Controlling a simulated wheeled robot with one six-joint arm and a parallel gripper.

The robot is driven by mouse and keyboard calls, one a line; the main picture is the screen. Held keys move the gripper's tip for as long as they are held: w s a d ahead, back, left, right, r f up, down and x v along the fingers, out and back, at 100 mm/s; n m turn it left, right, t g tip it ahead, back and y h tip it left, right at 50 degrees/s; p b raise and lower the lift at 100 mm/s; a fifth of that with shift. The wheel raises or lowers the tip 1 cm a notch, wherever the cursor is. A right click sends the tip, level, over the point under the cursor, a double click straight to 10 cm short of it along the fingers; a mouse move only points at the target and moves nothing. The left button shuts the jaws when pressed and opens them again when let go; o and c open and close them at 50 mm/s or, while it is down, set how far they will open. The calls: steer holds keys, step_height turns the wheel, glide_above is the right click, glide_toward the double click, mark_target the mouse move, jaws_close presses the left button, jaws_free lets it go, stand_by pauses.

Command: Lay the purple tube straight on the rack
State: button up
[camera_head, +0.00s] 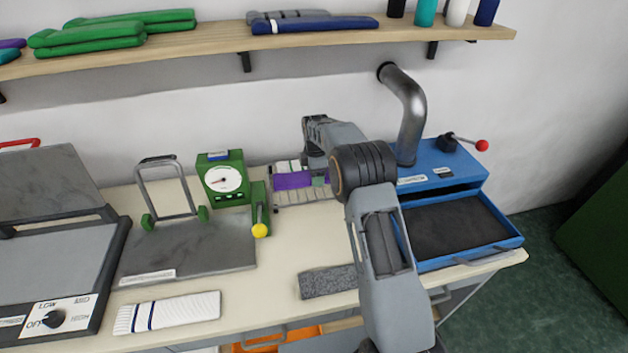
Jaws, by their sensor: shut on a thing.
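The purple tube (291,180) lies flat, roughly left to right, over the wire rack (302,198) at the back of the table. A small grey-green patch shows at its right end. My gripper (315,168) is at the right part of the tube, at the rack's back right, and is shut on the tube. Its fingertips are mostly hidden by my own arm, which reaches in from the lower right. I cannot tell whether the tube rests on the wires or is just above them. White pieces show behind the tube at the rack.
A green dial gauge (222,178) with a yellow-knobbed lever stands left of the rack. A blue machine (440,170) with an open drawer stands right. A striped white cloth (168,312) and a grey pad (328,281) lie in front. A shelf (200,45) hangs above.

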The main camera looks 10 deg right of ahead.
steer(key=shift+w+a+f, duration=0.1)
steer(key=shift+a+f, duration=0.05)
steer(key=shift+f, duration=0.75)
steer(key=shift+a+f, duration=0.1)
steer(key=shift+f, duration=0.8)
steer(key=shift+f, duration=0.2)
steer(key=o, duration=1)
steer(key=shift+r, duration=0.1)
